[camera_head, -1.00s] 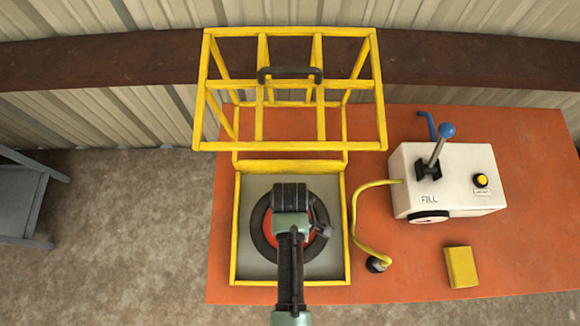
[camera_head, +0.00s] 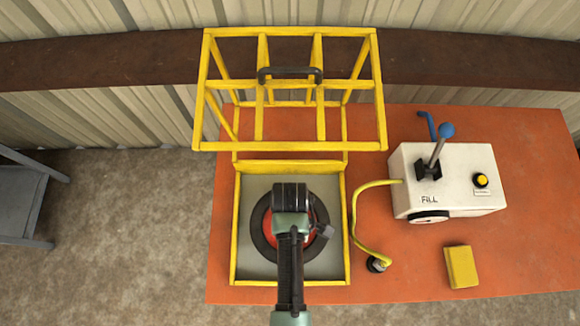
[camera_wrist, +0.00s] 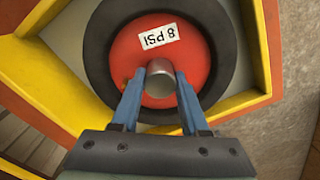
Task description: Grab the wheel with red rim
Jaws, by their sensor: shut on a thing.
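The wheel has a black tyre and a red rim. It lies flat inside the open yellow cage in the head view (camera_head: 257,226), its middle covered by my arm. In the wrist view the wheel (camera_wrist: 190,62) shows a white label reading "8 PSI" upside down and a short metal hub (camera_wrist: 159,86) at its centre. My gripper (camera_wrist: 158,92) has its two blue fingers on either side of this hub and is shut on it. In the head view the fingers are hidden under my wrist.
The yellow cage's lid (camera_head: 262,140) stands raised at the back, with a dark handle. Its low yellow walls surround the wheel. To the right are a yellow hose (camera_head: 354,215), a white FILL box (camera_head: 450,165) with a lever, and a yellow block (camera_head: 461,267) on the orange table (camera_head: 420,275).

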